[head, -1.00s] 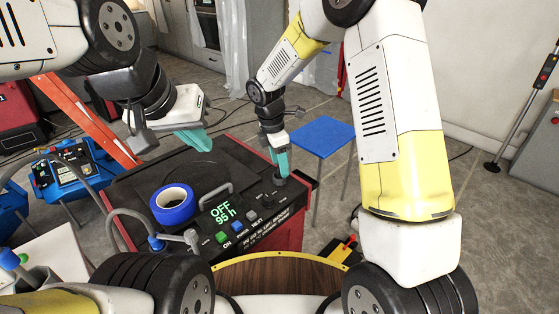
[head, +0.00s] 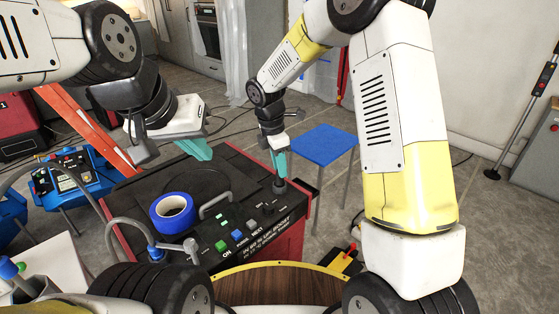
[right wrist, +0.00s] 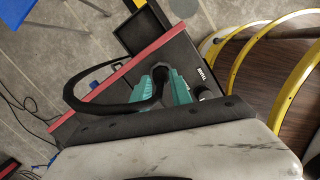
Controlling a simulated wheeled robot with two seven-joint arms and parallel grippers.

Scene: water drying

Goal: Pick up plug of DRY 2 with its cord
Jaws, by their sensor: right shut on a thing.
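A black machine with red sides (head: 294,243) stands in front of me, with a dark control panel of coloured buttons (head: 237,236). I cannot read the name DRY 2 on it. My right gripper (head: 280,172) is at the panel's far right corner, teal fingers pointing down. In the right wrist view it (right wrist: 172,88) is shut on a black plug (right wrist: 160,74). A thick black cord (right wrist: 103,104) loops from the plug to the left. Whether the plug is clear of the panel is unclear. My left gripper (head: 198,149) hangs above the machine's top; its finger gap cannot be made out.
A blue tape roll (head: 160,222) and a grey handle (head: 214,205) are on the machine's top. A blue stool (head: 322,145) stands behind it on the right. Blue equipment (head: 65,170) and an orange ladder (head: 85,130) are on the left.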

